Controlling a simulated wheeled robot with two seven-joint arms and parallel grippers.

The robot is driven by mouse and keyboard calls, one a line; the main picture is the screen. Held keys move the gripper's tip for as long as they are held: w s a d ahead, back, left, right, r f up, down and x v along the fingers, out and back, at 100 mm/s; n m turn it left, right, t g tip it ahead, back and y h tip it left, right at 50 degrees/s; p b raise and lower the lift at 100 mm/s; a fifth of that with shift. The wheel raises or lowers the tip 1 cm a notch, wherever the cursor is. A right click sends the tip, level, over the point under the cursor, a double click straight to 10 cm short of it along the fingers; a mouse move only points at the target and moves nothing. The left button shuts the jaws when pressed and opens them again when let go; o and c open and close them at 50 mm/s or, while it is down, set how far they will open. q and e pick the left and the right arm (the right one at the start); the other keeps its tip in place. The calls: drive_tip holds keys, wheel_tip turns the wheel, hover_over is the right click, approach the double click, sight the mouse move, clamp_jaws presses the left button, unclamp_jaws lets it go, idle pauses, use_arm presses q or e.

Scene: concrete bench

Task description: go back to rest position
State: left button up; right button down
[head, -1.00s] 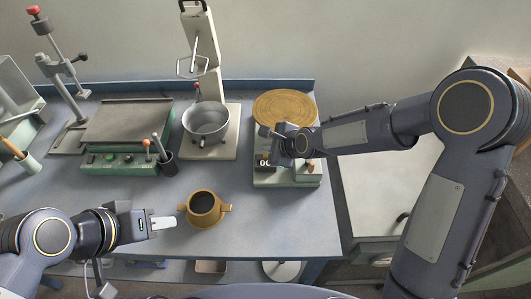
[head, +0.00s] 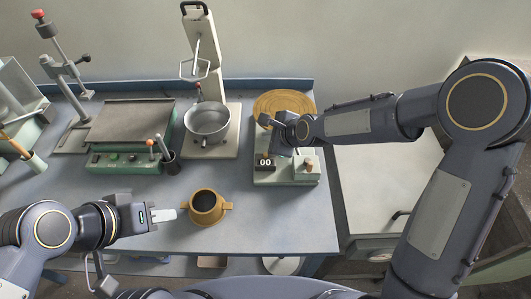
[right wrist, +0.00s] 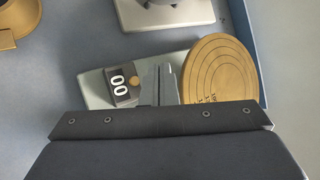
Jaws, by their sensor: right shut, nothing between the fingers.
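My right gripper (head: 274,128) is over the scale with the round brass plate (head: 292,103). In the right wrist view its fingers (right wrist: 158,82) are together with nothing between them, seen over the scale beside its "00" display (right wrist: 121,84). I cannot tell how high above the scale they are. My left gripper (head: 166,215) is low at the left of the head view, pointing right.
A steel bowl (head: 208,121) sits on a stand with a tall white column (head: 200,45). A green-based hotplate (head: 130,122) and a clamp stand (head: 65,75) are further left. The bench's front middle right (head: 285,215) is clear. A white cabinet (head: 375,190) stands right of the bench.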

drive_tip(key=s+d+r+n+h, duration=0.2)
drive_tip(key=s+d+r+n, duration=0.7)
drive_tip(key=s+d, duration=0.4)
drive_tip(key=s+d+n, duration=0.3)
drive_tip(key=s+n, duration=0.1)
drive_tip(key=s, duration=0.4)
drive_tip(key=s+d+n+g, duration=0.1)
drive_tip(key=s+d+n, duration=0.2)
drive_tip(key=s, duration=0.4)
drive_tip(key=shift+s+d+r+n, duration=0.35)
drive_tip(key=shift+s+r+n, duration=0.05)
drive_tip(key=shift+r+n, duration=0.1)
